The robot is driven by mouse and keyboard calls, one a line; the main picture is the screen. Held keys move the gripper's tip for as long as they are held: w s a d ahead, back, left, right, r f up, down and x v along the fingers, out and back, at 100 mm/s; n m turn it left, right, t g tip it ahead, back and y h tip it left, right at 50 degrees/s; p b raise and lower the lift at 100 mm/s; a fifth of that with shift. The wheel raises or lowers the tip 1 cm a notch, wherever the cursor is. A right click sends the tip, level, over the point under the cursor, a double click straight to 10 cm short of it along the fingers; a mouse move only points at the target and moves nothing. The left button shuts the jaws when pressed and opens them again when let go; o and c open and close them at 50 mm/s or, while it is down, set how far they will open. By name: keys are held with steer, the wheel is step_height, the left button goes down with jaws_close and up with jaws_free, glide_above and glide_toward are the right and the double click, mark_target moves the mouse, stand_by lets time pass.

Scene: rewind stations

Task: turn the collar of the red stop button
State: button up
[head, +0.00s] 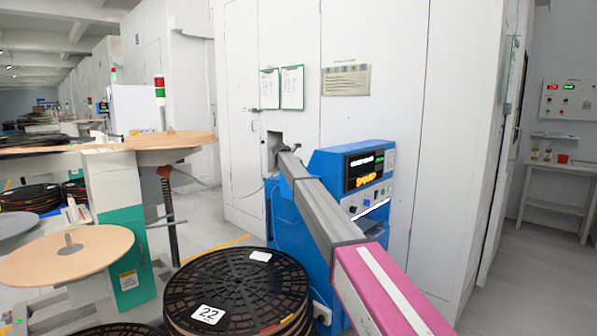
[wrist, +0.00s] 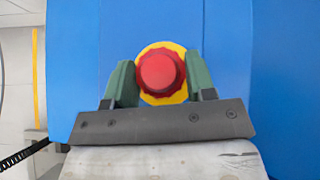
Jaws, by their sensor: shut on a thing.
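The red stop button (wrist: 162,70) faces me in the wrist view, mounted on a blue panel. Its collar (wrist: 161,93) is the scalloped red rim around the round cap. A yellow disc (wrist: 153,100) lies behind it. My gripper (wrist: 160,76) has one green finger on each side of the button, shut on the collar. In the head view my arm reaches to the blue machine (head: 323,165); the button and my fingers cannot be made out there.
The blue machine carries a dark display (head: 368,167). A stack of black reels (head: 237,282) stands close in front of it. A wooden disc (head: 66,256) is at the left. Open floor shows at the right beside a white table (head: 562,170).

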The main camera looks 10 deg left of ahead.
steer(key=o, duration=0.9)
steer(key=v, duration=1)
steer(key=shift+s+a+r, duration=0.2)
steer(key=shift+s+r, duration=0.05)
steer(key=shift+r, duration=0.05)
